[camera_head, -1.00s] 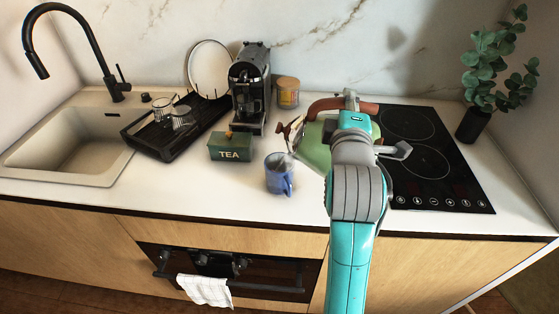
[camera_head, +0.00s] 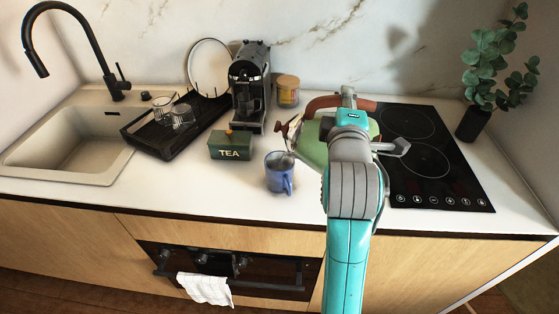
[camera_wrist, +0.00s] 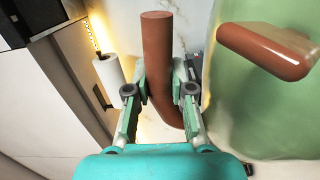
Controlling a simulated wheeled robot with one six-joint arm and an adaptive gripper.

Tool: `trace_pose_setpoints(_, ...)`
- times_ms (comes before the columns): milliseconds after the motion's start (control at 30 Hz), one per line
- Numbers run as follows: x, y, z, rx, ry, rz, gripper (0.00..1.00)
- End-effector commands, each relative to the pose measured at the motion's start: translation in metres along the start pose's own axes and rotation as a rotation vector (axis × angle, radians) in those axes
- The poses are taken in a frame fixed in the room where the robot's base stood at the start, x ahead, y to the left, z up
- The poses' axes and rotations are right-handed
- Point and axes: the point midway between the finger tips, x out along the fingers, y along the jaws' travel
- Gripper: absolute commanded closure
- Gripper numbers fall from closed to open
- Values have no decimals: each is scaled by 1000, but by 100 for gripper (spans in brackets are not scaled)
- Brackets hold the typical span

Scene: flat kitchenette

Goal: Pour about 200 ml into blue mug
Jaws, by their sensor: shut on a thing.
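The blue mug (camera_head: 279,178) stands upright on the white counter, its handle toward the front right. A green kettle (camera_head: 309,146) with a brown handle (camera_head: 325,103) is held up and tilted left, its spout over the mug's rim. A thin stream seems to run from the spout into the mug; its level inside cannot be made out. My gripper (camera_wrist: 160,92) is shut on the kettle's brown handle in the wrist view, with the green body (camera_wrist: 245,100) to the right. In the head view my arm hides much of the kettle and the gripper fingers.
A green tea box (camera_head: 230,147) stands left of the mug, with a coffee machine (camera_head: 249,85) behind. A drying rack (camera_head: 165,140) with glasses is farther left. The black hob (camera_head: 440,180) lies right of my arm. The counter in front of the mug is clear.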

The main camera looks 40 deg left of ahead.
Motion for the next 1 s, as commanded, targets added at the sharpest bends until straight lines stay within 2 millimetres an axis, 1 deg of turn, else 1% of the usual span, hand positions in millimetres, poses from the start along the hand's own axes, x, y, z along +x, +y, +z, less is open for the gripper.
trace_pose_setpoints(33,-1,4,0,-1,1,8,100)
trace_pose_setpoints(367,-1,4,-1,-6,0,8,100)
trace_pose_setpoints(467,-1,-1,14,40,-5,7,100)
trace_pose_setpoints(633,-1,-20,39,202,-4,6,100)
trace_pose_setpoints(700,-1,-27,44,253,-1,5,100)
trace_pose_setpoints(867,-1,-29,47,287,1,8,100)
trace_pose_setpoints(1000,-1,-37,55,343,-2,6,100)
